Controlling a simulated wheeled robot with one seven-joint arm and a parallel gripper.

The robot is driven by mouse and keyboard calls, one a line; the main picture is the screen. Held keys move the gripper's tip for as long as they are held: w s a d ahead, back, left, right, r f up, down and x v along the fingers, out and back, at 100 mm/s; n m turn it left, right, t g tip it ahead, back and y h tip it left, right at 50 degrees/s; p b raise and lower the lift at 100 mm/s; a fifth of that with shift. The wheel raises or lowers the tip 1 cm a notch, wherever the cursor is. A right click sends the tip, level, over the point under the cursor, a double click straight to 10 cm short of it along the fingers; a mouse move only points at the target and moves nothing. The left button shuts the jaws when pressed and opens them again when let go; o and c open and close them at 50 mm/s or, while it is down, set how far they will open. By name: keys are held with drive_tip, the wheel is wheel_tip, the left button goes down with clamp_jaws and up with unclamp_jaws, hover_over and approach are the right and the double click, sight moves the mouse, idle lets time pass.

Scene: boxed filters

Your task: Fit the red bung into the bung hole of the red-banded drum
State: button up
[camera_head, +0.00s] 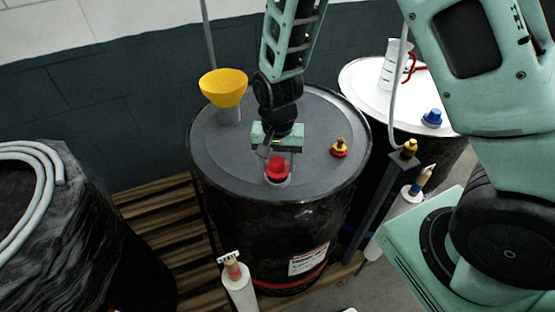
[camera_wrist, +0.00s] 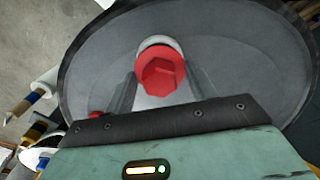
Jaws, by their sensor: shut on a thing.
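The red bung (camera_head: 278,168) is between the fingers of my gripper (camera_head: 279,165), which is shut on it. In the wrist view the bung (camera_wrist: 161,75) shows its red hexagonal head between the fingertips, with a pale ring partly visible behind it. The bung is over the front part of the dark grey lid of the red-banded drum (camera_head: 220,150); the red band shows low on the drum's side. The bung hole is largely hidden by the bung, and I cannot tell whether the bung is seated in it or just above it.
A yellow funnel (camera_head: 224,86) stands at the lid's back left. A white-topped drum (camera_head: 365,80) with a jug (camera_head: 393,66) and blue bung (camera_head: 432,118) is behind right. A wrapped drum (camera_head: 85,240) stands left.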

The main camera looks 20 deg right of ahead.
sight(278, 160)
drive_tip(key=shift+f+b, duration=0.75)
drive_tip(key=shift+f, duration=0.4)
drive_tip(key=o, duration=1.1)
drive_tip(key=shift+c, duration=0.2)
drive_tip(key=shift+r, duration=0.1)
wheel_tip(278, 160, up, 17)
drive_tip(key=b, duration=0.3)
drive_tip(key=shift+r, duration=0.15)
drive_tip(key=s+a+f+n+b, duration=0.2)
drive_tip(key=s+f+n, duration=0.1)
drive_tip(key=s, duration=0.3)
drive_tip(key=s+a+f+n+b, duration=0.2)
drive_tip(key=s+f+n, duration=0.1)
drive_tip(key=s+n, duration=0.3)
drive_tip(key=s+a+f+n+b, duration=0.2)
drive_tip(key=s+f+n, duration=0.1)
drive_tip(key=s, duration=0.5)
drive_tip(key=shift+a+n+y+b, duration=0.15)
drive_tip(key=shift+n+y+b, duration=0.2)
drive_tip(key=shift+n, duration=0.35)
